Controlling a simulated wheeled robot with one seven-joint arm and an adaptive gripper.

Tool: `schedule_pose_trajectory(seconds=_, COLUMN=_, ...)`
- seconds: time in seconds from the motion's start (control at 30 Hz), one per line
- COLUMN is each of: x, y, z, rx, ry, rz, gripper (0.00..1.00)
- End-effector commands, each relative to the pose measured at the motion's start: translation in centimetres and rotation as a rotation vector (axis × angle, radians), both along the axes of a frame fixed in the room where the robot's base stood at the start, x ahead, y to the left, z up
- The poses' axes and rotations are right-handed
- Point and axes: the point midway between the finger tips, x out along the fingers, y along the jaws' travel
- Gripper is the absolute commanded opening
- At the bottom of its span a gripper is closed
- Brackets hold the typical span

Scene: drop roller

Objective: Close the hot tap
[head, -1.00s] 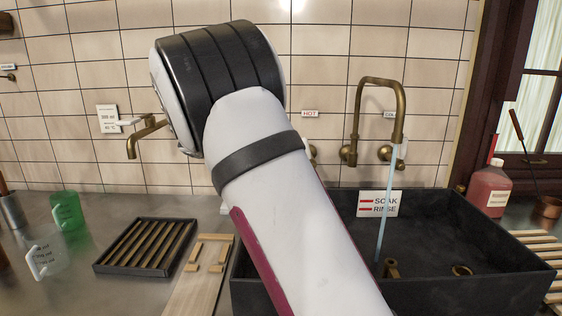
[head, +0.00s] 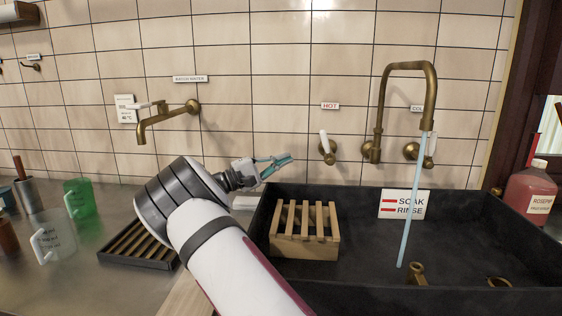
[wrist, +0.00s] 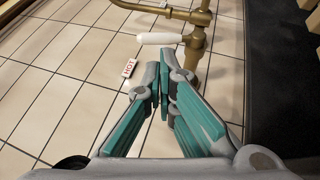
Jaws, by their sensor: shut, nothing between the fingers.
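The hot tap (head: 329,157) is a brass valve on the tiled wall, under a red HOT label (head: 330,106). Its white lever (head: 323,143) points roughly upward in the head view. In the wrist view the lever (wrist: 158,38) lies sideways from the brass valve body (wrist: 195,45), beyond the fingertips. My gripper (head: 288,158) is shut and empty, to the left of the hot tap, with its teal fingers pointing towards it. A gap shows between fingertips and tap in the head view. Water runs from the brass spout (head: 429,100) into the dark sink (head: 470,225).
The cold tap (head: 412,151) has a white lever right of the spout. A slatted wooden crate (head: 305,250) stands in the sink's left part, near a SOAK/RINSE sign (head: 404,204). A batch water tap (head: 165,120), green jug (head: 79,198) and clear jug (head: 54,240) are left.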

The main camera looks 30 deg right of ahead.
Motion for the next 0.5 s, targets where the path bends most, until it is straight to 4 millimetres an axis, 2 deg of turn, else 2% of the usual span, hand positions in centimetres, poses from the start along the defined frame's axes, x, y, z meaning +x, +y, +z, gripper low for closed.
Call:
schedule_pose_trajectory(seconds=0.03, x=-0.2, y=-1.1, z=0.3, rx=0.000, ry=0.001, rz=-0.004, gripper=0.00)
schedule_pose_trajectory(seconds=0.3, x=-0.8, y=-6.2, z=1.6, rx=0.000, ry=0.000, rz=-0.004, gripper=0.00)
schedule_pose_trajectory(seconds=0.5, x=-1.0, y=-8.8, z=2.3, rx=0.002, ry=0.000, rz=-0.002, gripper=0.00)
